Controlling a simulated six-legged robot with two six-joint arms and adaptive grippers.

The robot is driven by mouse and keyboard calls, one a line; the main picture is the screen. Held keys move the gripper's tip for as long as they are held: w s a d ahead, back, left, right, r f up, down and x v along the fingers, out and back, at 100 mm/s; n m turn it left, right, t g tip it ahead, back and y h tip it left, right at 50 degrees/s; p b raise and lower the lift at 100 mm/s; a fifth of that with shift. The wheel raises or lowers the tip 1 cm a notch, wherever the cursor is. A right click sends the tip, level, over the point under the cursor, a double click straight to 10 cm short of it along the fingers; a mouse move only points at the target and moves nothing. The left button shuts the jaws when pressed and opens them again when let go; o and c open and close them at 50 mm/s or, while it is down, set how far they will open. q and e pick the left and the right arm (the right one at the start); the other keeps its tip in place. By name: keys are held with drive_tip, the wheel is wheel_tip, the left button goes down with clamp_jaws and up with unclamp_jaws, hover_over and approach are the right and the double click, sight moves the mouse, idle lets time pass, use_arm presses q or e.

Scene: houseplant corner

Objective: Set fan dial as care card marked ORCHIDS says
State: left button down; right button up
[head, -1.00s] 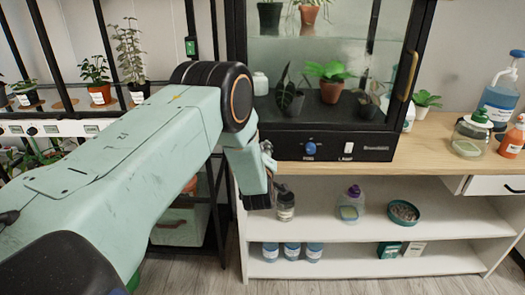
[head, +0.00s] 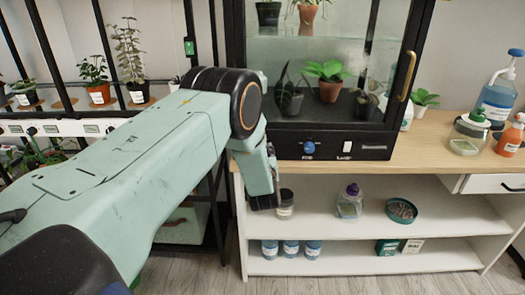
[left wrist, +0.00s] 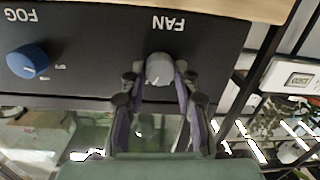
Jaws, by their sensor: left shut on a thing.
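The grey fan dial (left wrist: 159,70) sits on the black front panel (left wrist: 95,50) of the glass plant cabinet, beside the word FAN, which appears upside down in the left wrist view. My left gripper (left wrist: 160,82) is shut on this dial, with one finger on each side. In the head view the dial is hidden behind my left arm, whose wrist is at the panel's left end. The dial's pointer setting is too small to tell. My right gripper is not in view. I cannot make out a care card marked ORCHIDS.
A blue FOG knob (head: 308,148) and a white switch (head: 347,145) are on the same panel. The glass cabinet (head: 325,60) holds potted plants. Bottles (head: 496,92) stand on the right of the wooden top (head: 428,150). Shelves below hold jars. A plant rack stands at left.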

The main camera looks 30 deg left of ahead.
use_arm(q)
drive_tip(key=shift+f+m, duration=0.15)
drive_tip(key=shift+m, duration=0.15)
idle(0.4)
drive_tip(key=c, duration=1)
unclamp_jaws()
drive_tip(key=v, duration=1.2)
